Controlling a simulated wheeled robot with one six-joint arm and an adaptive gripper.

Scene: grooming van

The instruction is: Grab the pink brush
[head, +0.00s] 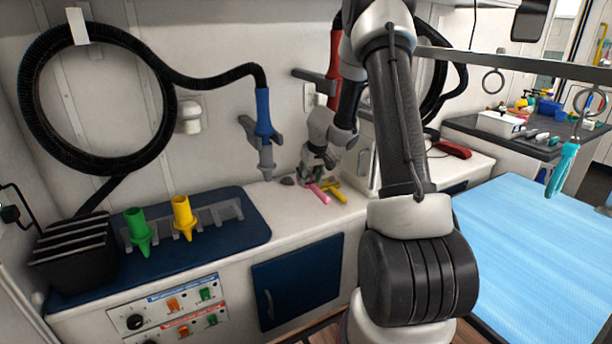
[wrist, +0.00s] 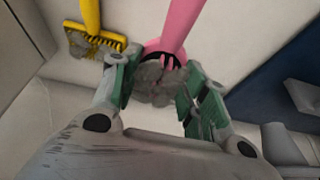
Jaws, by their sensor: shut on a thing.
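The pink brush (head: 318,194) lies on the white counter below my gripper (head: 318,163). In the wrist view the pink brush (wrist: 181,27) has its handle running up and away, and its head, covered in grey fluff, sits between the two green-padded fingers of my gripper (wrist: 161,68). The fingers are closed on the brush's head end. Whether the brush is lifted off the counter cannot be told.
A yellow brush (head: 335,191) lies just right of the pink one; it also shows in the wrist view (wrist: 92,42). A small dark grey lump (head: 287,181) is to the left. A blue dryer nozzle (head: 264,115) hangs nearby. A blue grooming table (head: 535,235) stands right.

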